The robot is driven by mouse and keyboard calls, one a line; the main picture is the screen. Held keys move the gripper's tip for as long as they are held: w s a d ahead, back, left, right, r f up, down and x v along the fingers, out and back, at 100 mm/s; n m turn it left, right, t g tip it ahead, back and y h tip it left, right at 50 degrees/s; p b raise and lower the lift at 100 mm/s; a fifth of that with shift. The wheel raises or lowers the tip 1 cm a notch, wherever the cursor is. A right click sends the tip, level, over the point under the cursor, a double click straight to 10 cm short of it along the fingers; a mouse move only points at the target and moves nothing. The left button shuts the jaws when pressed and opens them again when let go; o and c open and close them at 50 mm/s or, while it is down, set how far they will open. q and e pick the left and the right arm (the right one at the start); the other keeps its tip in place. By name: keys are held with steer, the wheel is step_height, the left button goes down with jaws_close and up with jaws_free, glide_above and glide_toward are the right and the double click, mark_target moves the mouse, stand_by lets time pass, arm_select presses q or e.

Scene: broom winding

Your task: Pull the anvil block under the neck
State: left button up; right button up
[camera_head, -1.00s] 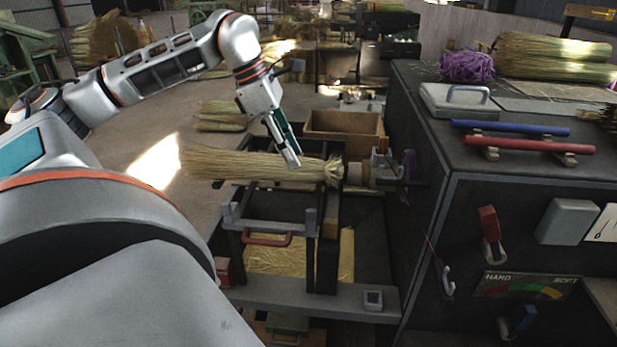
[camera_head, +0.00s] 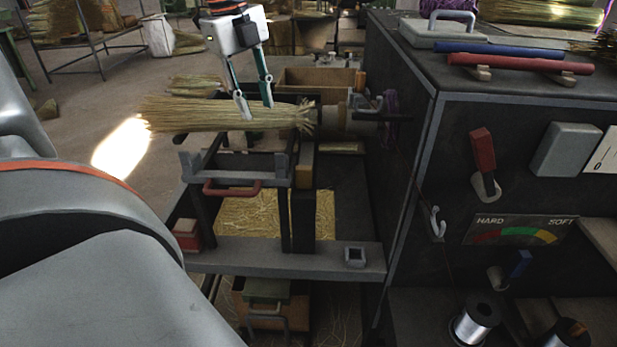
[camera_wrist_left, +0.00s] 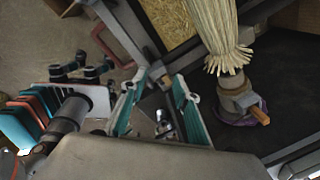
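A straw broom bundle (camera_head: 215,114) lies level across the stand. Its flared, tied neck end (camera_head: 306,118) meets a grey clamp (camera_head: 362,112) at the right. Below the neck is a tan-faced block (camera_head: 305,165) on a dark upright rail, which looks like the anvil block; I cannot be sure. My left gripper (camera_head: 255,106) is open, its fingertips overlapping the bundle left of the neck. In the left wrist view, the open fingers (camera_wrist_left: 160,82) have nothing between them, and the bundle (camera_wrist_left: 210,25) lies to their right. My right gripper is not in view.
A red handle (camera_head: 232,189) is on the grey crossbar in front of the bundle. A wooden box (camera_head: 318,78) stands behind. The dark machine cabinet (camera_head: 400,150) closes off the right side. A straw-littered tray (camera_head: 262,218) lies below.

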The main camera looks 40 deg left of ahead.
mark_target(304, 167)
arm_select(q)
steer(key=w+d+f+n+b, duration=0.1)
steer(key=w+d+f+n, duration=0.1)
steer(key=n, duration=0.1)
steer(key=w+d+f+n+g+b, duration=0.1)
steer(key=d+f+n, duration=0.1)
steer(key=d+f, duration=0.1)
steer(key=w+d+f+n+b, duration=0.1)
steer(key=w+d+f+n, duration=0.1)
steer(key=d+f+n, duration=0.1)
steer(key=shift+w+f+n+g+y+b, duration=0.25)
steer(key=shift+w+n+g+y+b, duration=0.05)
steer(key=shift+w+g+b, duration=0.1)
steer(key=shift+f, duration=3.85)
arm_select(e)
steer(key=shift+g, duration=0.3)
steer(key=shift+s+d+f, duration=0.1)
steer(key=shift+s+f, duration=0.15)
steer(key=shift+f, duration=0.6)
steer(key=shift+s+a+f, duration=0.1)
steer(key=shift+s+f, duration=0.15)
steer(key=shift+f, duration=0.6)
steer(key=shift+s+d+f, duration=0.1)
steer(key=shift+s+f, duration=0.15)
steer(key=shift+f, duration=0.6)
arm_select(q)
jaws_close()
